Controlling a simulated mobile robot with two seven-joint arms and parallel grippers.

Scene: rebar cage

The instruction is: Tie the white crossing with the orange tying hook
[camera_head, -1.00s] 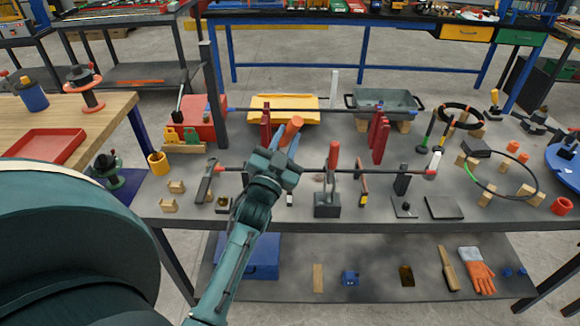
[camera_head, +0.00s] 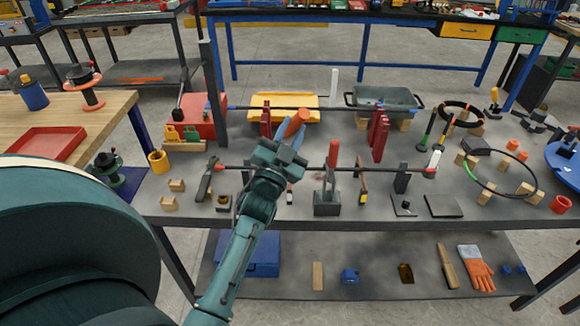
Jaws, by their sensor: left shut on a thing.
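My left gripper (camera_head: 282,158) is over the middle of the workbench, near the long front bar. It is shut on the orange tying hook (camera_head: 297,122), whose orange handle sticks up beyond the fingers, tilted to the right. The hook's lower end is hidden by the gripper. The front dark bar (camera_head: 390,169) and the back dark bar (camera_head: 345,110) run left to right across the bench. A white upright post (camera_head: 334,80) stands behind the back bar. I cannot make out the white crossing itself. My right gripper is not in view.
A dark block with a red-handled tool (camera_head: 333,155) stands just right of my gripper. Red uprights (camera_head: 379,135) stand further right. A yellow tray (camera_head: 283,103) and a grey tub (camera_head: 384,100) lie behind. Small wooden blocks (camera_head: 176,186) are at the front left.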

